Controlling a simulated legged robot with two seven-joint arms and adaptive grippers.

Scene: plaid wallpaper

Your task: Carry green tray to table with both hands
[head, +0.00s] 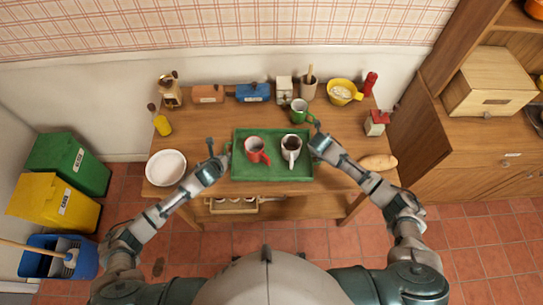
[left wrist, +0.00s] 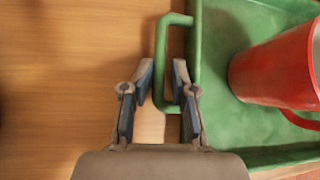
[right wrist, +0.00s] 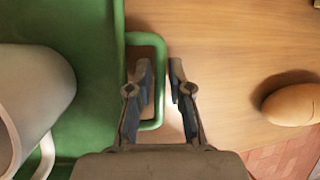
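The green tray (head: 271,173) lies on the wooden table, with a red mug (head: 256,152) and a white mug (head: 291,149) standing on it. My left gripper (head: 217,152) is at the tray's left side. In the left wrist view its fingers (left wrist: 164,72) are apart, with the tray's left handle (left wrist: 161,60) between them. My right gripper (head: 318,134) is at the right side. In the right wrist view its fingers (right wrist: 159,70) are apart around the right handle (right wrist: 158,95). Neither gripper visibly clamps its handle; contact is unclear.
A white plate (head: 166,167) is left of the tray; a bread-like item (head: 379,162) is right. A green mug (head: 299,111) stands close behind the tray. Several containers line the table's back. Bins (head: 68,163) stand left, a wooden cabinet (head: 450,140) right.

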